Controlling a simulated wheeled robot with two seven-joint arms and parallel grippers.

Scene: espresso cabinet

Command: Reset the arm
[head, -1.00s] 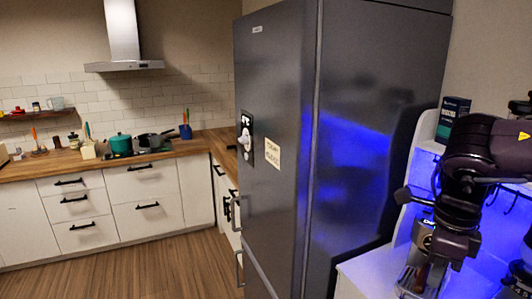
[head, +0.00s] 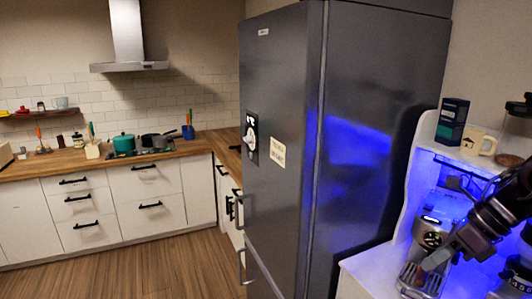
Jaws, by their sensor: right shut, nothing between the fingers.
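My right arm comes in from the right edge of the head view. Its gripper (head: 430,264) points down and left, in front of the espresso machine (head: 431,222). The gripper is shut and empty. It covers part of the machine's lower front, above the drip tray (head: 418,281). I cannot tell whether the fingers touch the machine. My left gripper is not in view.
The blue-lit white cabinet (head: 370,262) holds the machine. A dark box (head: 451,122) and a cream mug (head: 478,142) stand on its upper shelf. A tall grey fridge (head: 280,100) stands left of it. The wooden floor (head: 130,270) is clear.

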